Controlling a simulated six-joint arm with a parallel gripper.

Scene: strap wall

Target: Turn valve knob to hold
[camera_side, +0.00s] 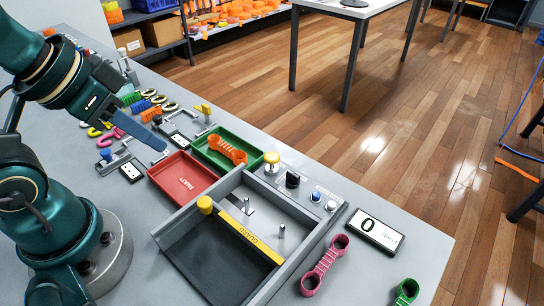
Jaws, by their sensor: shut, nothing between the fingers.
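A black knob (292,180), which looks like the valve knob, stands on the grey control panel (338,201) behind the guarded tray. Its markings, including any hold mark, are too small to read, so I cannot tell its setting. A yellow-topped round knob (271,158) stands to its left; a blue button (315,197) and a white button (331,206) are to its right. My gripper (163,148) is shut and empty, its blue-grey fingers pointing down and right. It is above the table near the red tray's left corner, well left of the black knob and apart from it.
A grey tray (205,270) with a yellow guard bar (245,236) lies in front of the panel. A red tray (190,183) and a green tray (208,149) holding an orange link are between gripper and panel. A counter display reading 0 (372,231) and a pink link (323,268) lie right.

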